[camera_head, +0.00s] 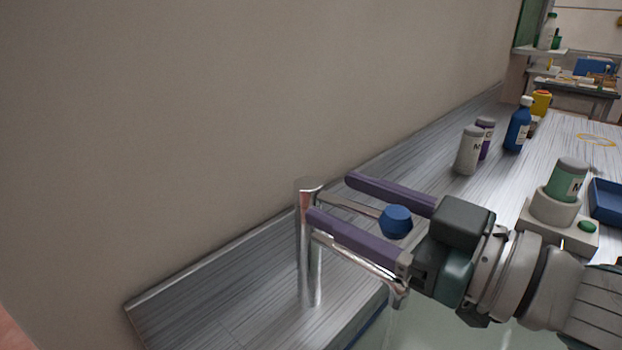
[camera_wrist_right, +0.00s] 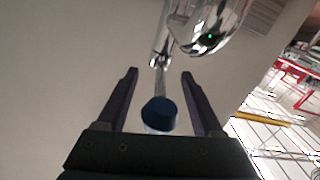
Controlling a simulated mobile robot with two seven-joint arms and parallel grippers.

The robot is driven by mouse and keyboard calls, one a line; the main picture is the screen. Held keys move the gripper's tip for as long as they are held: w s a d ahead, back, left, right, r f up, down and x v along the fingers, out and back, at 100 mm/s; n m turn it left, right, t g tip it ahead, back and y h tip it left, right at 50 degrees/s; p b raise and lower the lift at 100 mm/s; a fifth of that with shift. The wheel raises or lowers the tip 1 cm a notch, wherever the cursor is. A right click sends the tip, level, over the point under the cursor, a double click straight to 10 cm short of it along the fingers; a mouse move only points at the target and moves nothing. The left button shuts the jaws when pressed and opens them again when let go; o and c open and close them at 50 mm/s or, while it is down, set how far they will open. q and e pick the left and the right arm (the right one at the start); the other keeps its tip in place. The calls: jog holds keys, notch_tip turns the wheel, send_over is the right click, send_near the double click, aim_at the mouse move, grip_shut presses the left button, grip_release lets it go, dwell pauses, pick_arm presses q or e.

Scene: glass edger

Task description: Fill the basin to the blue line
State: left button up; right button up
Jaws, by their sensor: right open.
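A chrome tap (camera_head: 309,250) stands on the metal counter. Its lever with a blue knob (camera_head: 396,221) points to the right, and its spout (camera_head: 395,292) reaches over the basin (camera_head: 425,335) at the bottom edge. A faint streak below the spout looks like running water. The basin is mostly cut off, so I cannot make out the water level or the blue line. My right gripper (camera_head: 331,198) is open, its purple fingers on either side of the lever and knob. In the wrist view, the knob (camera_wrist_right: 159,113) lies between the fingers with gaps on both sides. My left gripper is out of view.
A grey wall (camera_head: 250,100) runs close behind the tap. Farther along the counter stand a grey jar (camera_head: 468,150), a blue bottle (camera_head: 517,126), a device with a green jar (camera_head: 567,182) and a blue tray (camera_head: 606,205). The counter left of the tap is bare.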

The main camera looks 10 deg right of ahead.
grip_shut()
dwell(0.5)
dwell(0.9)
